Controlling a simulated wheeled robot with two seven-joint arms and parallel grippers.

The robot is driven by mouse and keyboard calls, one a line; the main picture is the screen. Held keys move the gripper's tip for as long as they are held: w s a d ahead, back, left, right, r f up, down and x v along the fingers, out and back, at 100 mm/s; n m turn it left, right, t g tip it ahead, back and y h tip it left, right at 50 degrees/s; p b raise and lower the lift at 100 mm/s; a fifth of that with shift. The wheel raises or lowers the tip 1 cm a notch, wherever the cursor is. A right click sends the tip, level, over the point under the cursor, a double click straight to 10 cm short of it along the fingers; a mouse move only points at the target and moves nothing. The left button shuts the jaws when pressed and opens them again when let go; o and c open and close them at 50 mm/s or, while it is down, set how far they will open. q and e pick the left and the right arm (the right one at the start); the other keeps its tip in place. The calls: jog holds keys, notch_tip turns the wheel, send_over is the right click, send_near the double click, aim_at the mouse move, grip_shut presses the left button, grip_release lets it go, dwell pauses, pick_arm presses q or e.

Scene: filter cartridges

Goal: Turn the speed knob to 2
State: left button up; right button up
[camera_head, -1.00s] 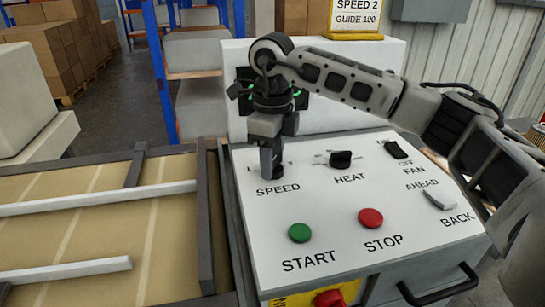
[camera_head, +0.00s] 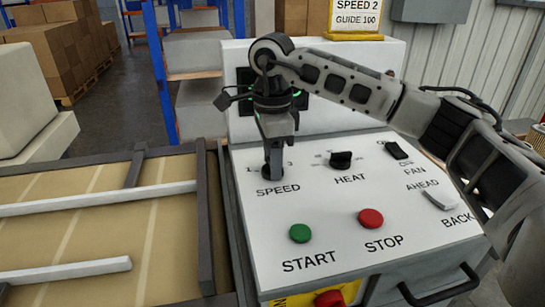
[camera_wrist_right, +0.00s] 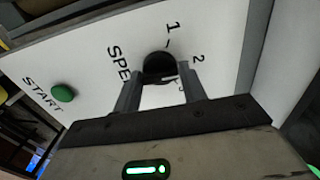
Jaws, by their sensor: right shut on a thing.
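The black speed knob (camera_wrist_right: 158,66) sits on the white control panel (camera_head: 340,215) above the word SPEED. My right gripper (camera_head: 272,172) points down over it and is shut on it, with one finger on each side in the right wrist view (camera_wrist_right: 160,88). The scale marks 1 and 2 show beside the knob there; part of the scale is hidden by a finger. The knob's pointer is hidden, so I cannot tell its setting. A sign (camera_head: 357,18) at the back reads SPEED 2, GUIDE 100. My left gripper is not in view.
The panel also bears the heat knob (camera_head: 341,160), a fan switch (camera_head: 398,150), an ahead/back lever (camera_head: 440,200), a green start button (camera_head: 300,233) and a red stop button (camera_head: 371,218). A framed conveyor bed (camera_head: 100,240) lies to the left.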

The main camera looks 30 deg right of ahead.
jog(key=shift+r, duration=0.1)
dwell(0.3)
jog(key=o, duration=1)
jog(key=shift+r, duration=0.1)
notch_tip(320, 180, up, 16)
jog(key=shift+f+p, duration=0.15)
jog(key=shift+p, duration=0.85)
